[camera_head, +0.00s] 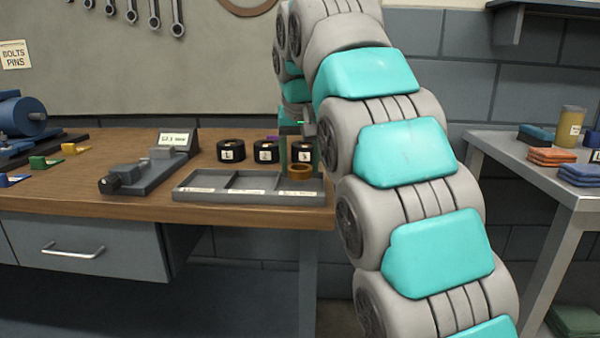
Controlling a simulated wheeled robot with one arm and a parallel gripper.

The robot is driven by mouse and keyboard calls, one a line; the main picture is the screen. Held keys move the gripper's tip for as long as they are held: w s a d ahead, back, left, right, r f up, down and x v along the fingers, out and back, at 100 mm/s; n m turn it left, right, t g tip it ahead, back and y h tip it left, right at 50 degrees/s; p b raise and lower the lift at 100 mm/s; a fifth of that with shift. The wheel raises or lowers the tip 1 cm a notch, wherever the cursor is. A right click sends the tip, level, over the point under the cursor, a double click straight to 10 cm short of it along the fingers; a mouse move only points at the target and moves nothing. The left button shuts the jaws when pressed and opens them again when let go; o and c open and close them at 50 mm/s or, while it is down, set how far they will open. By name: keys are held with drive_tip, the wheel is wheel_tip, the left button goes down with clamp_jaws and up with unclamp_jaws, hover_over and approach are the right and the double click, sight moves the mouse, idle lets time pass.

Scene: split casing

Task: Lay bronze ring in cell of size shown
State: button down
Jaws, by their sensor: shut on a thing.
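The bronze ring (300,172) is at the right end of the grey tray (250,198), over or in its right cell; I cannot tell whether it touches the tray floor. My gripper (300,165) points down and is shut on the ring, with a finger at each side. The tray has three cells in a row with small labels on the front rim, too small to read. A grey measuring device (155,165) with a lit display (173,139) stands left of the tray; its digits are hard to read.
Three black labelled cylinders (231,151) stand in a row behind the tray, the right one close to my gripper. Small coloured blocks (45,162) and a blue machine (22,117) are at the left. A side table (480,142) with cloths and a jar stands at the right.

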drive_tip(key=shift+f, duration=1.1)
drive_tip(key=shift+f, duration=0.15)
drive_tip(key=shift+c, duration=1.9)
unclamp_jaws()
